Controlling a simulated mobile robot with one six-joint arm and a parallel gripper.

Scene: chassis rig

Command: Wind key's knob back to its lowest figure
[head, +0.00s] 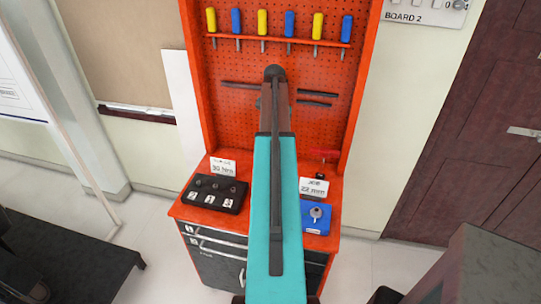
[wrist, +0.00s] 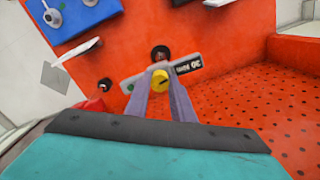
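The key shows in the wrist view as a grey bar (wrist: 130,80) with a green dot at one end and a dark display (wrist: 187,64) at the other. White print on the display ends in "Nm"; its figure is too small to read surely. The key's round yellow knob (wrist: 160,79) faces the camera and carries a dark mark. My gripper (wrist: 160,73) has its two grey fingers closed in around the knob, apparently shut on the key. How the tips touch it is partly hidden. In the head view my arm hides the gripper and key.
On the orange bench (head: 180,211) stand a black block (head: 212,206) with numbered tags, two small signs and a blue block (head: 317,230) bearing a grey knobbed part. A red-handled tool (head: 323,155) is near the pegboard (head: 222,110). Several screwdrivers hang above.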

